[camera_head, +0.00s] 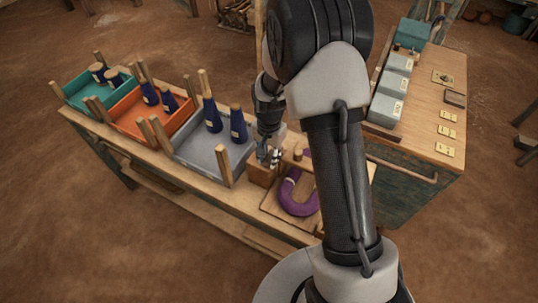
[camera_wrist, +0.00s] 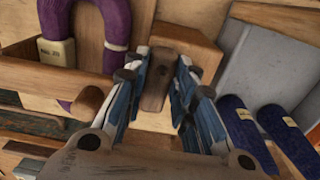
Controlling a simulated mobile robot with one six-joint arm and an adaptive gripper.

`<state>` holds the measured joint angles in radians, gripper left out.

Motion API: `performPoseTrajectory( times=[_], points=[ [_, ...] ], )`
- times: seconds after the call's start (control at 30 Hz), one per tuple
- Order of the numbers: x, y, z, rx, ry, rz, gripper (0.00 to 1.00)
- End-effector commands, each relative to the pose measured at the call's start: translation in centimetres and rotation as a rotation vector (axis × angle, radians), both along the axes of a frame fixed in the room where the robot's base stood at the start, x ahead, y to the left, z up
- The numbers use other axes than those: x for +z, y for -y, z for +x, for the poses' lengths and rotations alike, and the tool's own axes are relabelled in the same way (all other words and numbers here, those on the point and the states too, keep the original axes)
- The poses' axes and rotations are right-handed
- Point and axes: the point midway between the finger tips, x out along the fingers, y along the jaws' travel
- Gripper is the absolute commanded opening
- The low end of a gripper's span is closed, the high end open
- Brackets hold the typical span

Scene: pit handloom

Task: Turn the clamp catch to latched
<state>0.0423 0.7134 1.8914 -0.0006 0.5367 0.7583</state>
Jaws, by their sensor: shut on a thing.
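The clamp catch (camera_wrist: 157,84) is a small dark brown wooden bar, seen in the wrist view in front of a lighter wooden block (camera_wrist: 185,42). My gripper (camera_wrist: 158,92) has its blue and black fingers on either side of the bar and is shut on it. In the head view my gripper (camera_head: 269,155) is at the block (camera_head: 262,174), near the right end of the bench; the catch cannot be made out there. Whether the catch is latched cannot be told.
A purple horseshoe-shaped skein (camera_head: 296,200) lies right of the block. A grey tray (camera_head: 200,150) with blue bobbins, an orange tray (camera_head: 130,112) and a teal tray (camera_head: 84,92) stand left, between upright wooden pegs. A second table (camera_head: 420,125) with grey boxes is behind right.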

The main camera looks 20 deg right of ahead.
Motion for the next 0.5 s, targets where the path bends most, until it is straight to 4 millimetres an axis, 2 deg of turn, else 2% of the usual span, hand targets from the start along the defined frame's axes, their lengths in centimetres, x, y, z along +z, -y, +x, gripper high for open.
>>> performPoseTrajectory(
  times=[0.3, 0.5],
  points=[
    [0.02, 0.0, 0.03, -0.002, 0.001, 0.001, 0.44],
    [0.01, -0.01, 0.01, -0.001, 0.0, 0.0, 0.45]
  ],
)
